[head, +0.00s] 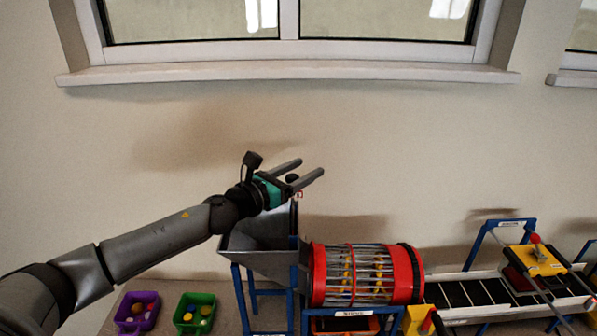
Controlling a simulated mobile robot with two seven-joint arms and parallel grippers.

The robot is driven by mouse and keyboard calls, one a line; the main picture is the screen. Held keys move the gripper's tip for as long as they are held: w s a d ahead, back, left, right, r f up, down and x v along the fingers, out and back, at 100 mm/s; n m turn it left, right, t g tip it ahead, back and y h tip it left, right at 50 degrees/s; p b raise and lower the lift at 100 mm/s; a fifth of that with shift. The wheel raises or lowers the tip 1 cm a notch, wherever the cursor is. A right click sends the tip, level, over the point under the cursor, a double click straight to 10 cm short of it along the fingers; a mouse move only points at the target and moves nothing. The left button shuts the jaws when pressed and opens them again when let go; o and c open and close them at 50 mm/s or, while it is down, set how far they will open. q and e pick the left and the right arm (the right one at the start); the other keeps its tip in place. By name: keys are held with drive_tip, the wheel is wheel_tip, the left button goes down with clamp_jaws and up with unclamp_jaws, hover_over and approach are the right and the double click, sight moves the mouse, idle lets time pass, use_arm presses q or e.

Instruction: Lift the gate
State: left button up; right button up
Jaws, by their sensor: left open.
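My left gripper (312,167) is open and empty, its two fingers apart and pointing right. It is above the right edge of the grey metal hopper (262,258), which stands on a blue frame. A small red and white piece (299,195) shows just below the fingers, apparently at the top of the hopper's right side. I cannot tell whether it belongs to the gate. The gate itself is not clearly made out, and my gripper and wrist hide part of that area. My right gripper is not in view.
A red barrel with bars (318,274) holding yellow balls stands right of the hopper. A black-belted conveyor (468,295) with a yellow block (538,262) runs further right. Purple (124,324) and green (184,327) bins stand at the lower left. The wall behind is bare below the windowsill.

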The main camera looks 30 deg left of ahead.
sight(287, 180)
use_arm(q)
drive_tip(key=shift+s, duration=0.15)
drive_tip(key=shift+b+v, duration=0.8)
drive_tip(key=shift+v, duration=0.95)
drive_tip(key=shift+b+v, duration=0.55)
drive_tip(key=shift+v, duration=1.3)
drive_tip(key=v, duration=0.7)
drive_tip(key=shift+s+a, duration=0.2)
drive_tip(key=shift+s, duration=0.2)
